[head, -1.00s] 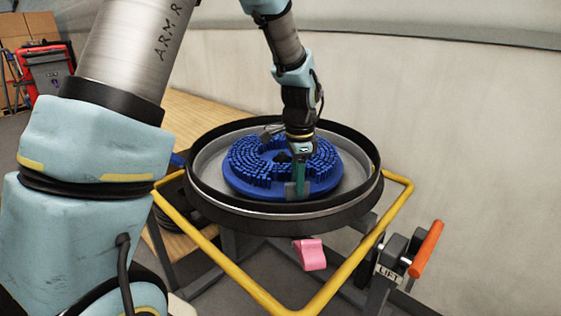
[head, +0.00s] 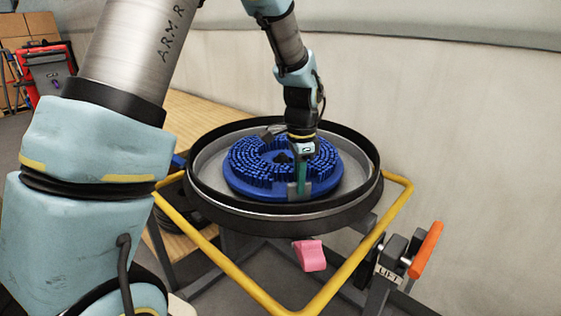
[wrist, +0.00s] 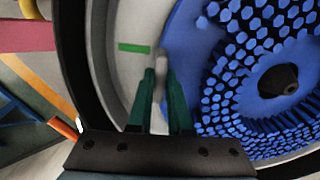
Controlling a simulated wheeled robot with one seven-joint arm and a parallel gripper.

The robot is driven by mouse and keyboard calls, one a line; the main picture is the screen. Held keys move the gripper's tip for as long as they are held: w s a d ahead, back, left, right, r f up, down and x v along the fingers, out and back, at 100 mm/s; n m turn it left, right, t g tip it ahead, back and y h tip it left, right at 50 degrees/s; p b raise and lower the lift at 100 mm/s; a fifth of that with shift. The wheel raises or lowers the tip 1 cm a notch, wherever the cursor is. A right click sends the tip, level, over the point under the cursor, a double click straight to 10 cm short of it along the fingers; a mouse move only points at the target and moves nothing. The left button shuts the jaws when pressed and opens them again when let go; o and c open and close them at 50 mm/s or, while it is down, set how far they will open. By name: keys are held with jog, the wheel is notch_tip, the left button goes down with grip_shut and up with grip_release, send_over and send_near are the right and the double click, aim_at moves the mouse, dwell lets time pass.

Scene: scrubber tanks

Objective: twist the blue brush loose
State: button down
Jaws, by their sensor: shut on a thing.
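The blue brush (head: 245,183) is a round disc with bristles facing up and a dark hub in its middle. It lies in a round pan with a black rim (head: 210,208). In the wrist view the brush (wrist: 180,40) fills the right side. My gripper (head: 303,185) reaches down at the brush's near edge. In the wrist view its two teal fingers (wrist: 161,85) are shut on a grey lug (wrist: 160,62) at the brush's edge. A green mark (wrist: 134,48) shows on the pan floor left of the lug. The brush's underside is hidden.
A yellow tube frame (head: 245,282) surrounds the pan. A pink block (head: 310,256) hangs below its front. An orange-handled lever (head: 427,248) labelled LIFT stands at the right. A pale wall (head: 450,110) rises behind, and a wooden platform (head: 190,115) lies at the back left.

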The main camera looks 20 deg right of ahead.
aim_at(325, 186)
jog(key=shift+d+n+p, duration=0.4)
jog(key=shift+d+n, duration=0.4)
jog(key=shift+d, duration=0.45)
jog(key=shift+d, duration=0.1)
jog(key=shift+w+d+n+p, duration=0.1)
jog(key=shift+d+n+p, duration=0.3)
jog(key=shift+d+n, duration=0.3)
jog(key=shift+w+d, duration=0.1)
jog(key=shift+d, duration=0.4)
jog(key=shift+d, duration=0.1)
jog(key=shift+w+d+n+p, duration=0.2)
jog(key=shift+d+n+p, duration=0.2)
jog(key=shift+d+n, duration=0.2)
jog(key=shift+w+d+n+p, duration=0.15)
jog(key=shift+d+n+p, duration=0.2)
jog(key=shift+d+n, duration=0.25)
jog(key=shift+d, duration=0.15)
jog(key=shift+d, duration=0.1)
